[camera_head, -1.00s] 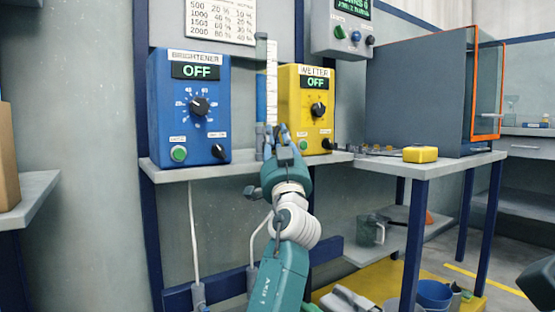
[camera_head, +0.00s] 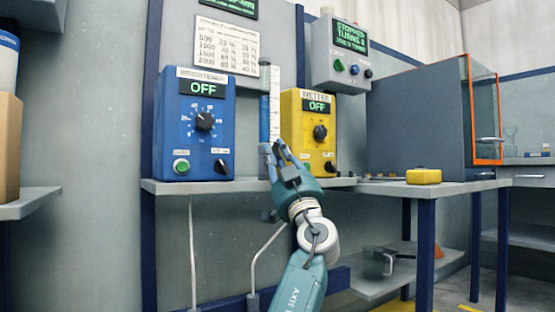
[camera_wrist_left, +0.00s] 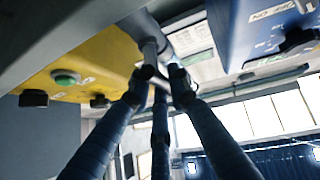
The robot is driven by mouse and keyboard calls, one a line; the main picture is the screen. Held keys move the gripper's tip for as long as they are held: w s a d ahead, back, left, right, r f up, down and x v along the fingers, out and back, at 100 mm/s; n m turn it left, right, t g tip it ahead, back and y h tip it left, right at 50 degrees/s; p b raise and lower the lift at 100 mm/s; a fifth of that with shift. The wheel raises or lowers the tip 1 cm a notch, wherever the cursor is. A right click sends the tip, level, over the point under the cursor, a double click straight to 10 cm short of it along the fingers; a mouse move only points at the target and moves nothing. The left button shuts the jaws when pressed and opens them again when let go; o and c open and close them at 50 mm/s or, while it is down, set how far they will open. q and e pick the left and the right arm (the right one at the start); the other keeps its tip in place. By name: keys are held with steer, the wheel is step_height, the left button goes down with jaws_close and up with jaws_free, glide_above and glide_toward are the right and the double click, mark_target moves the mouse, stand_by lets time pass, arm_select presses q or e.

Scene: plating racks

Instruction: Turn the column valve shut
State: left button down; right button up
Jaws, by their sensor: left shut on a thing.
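The clear graduated column (camera_head: 275,105) stands upright between the blue and yellow boxes, with blue liquid in its tube. My left gripper (camera_head: 279,158) reaches up to the column's lower end, at the shelf's front edge. In the left wrist view the grey pipe at its foot (camera_wrist_left: 152,42) runs down between the fingers, and my left gripper (camera_wrist_left: 158,76) is shut on the column valve there. The fingers hide most of the valve, so its turn position cannot be told. My right gripper is not in view.
The blue brightener box (camera_head: 195,140) and yellow wetter box (camera_head: 304,140) flank the column closely; both displays read OFF. A grey control box (camera_head: 340,60) above right reads STOPPED. A yellow block (camera_head: 423,176) lies on the right bench. Below the shelf hang pale hoses (camera_head: 262,255).

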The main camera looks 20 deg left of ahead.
arm_select(q)
steer(key=shift+d+f, duration=0.1)
stand_by(0.3)
steer(key=c, duration=1.6)
jaws_free()
steer(key=v, duration=1.2)
steer(key=shift+w+d, duration=0.1)
